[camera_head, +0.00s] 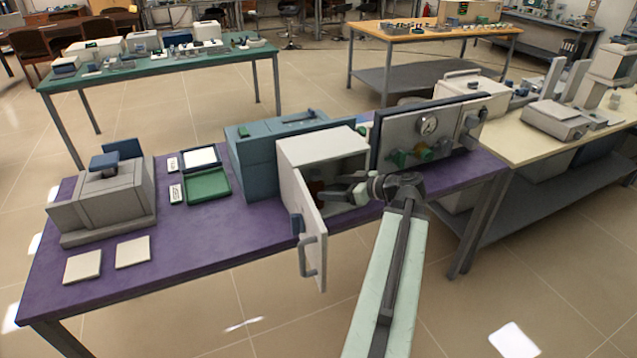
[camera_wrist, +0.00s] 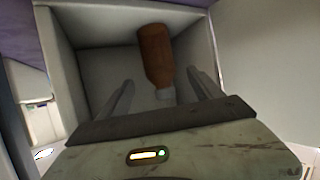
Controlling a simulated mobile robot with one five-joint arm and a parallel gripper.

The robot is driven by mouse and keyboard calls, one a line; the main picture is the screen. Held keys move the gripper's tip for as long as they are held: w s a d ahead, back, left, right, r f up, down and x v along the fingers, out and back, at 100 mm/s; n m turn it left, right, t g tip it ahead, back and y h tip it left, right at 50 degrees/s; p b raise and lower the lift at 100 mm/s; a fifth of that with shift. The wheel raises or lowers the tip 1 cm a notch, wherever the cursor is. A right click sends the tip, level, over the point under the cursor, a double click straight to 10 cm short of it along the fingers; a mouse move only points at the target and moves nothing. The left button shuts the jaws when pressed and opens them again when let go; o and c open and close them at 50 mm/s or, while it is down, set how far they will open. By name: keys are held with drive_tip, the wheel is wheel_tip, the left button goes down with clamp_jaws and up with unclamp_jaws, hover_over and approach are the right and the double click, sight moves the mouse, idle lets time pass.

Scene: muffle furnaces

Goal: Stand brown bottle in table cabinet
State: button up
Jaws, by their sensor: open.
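The table cabinet (camera_head: 322,146) is a pale box on the purple table, with its door (camera_head: 304,225) swung open toward the front. The brown bottle (camera_wrist: 155,55), with a white cap, is inside the cabinet. The wrist view looks upside down, with purple table at its top; the bottle appears upright on the cabinet floor, cap up. A small brown patch of the bottle (camera_head: 318,187) shows in the head view. My gripper (camera_head: 333,188) reaches into the cabinet opening. Its fingers are open on either side of the bottle's cap end in the wrist view (camera_wrist: 161,77), with gaps visible.
A blue-grey box (camera_head: 256,165) stands left of the cabinet. A green tray (camera_head: 208,187) and a grey furnace-like box (camera_head: 105,200) lie farther left.

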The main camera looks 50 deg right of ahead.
drive_tip(key=p+v, duration=0.1)
drive_tip(key=v, duration=0.3)
drive_tip(key=shift+s+r, duration=0.1)
drive_tip(key=shift+s, duration=0.15)
idle(0.8)
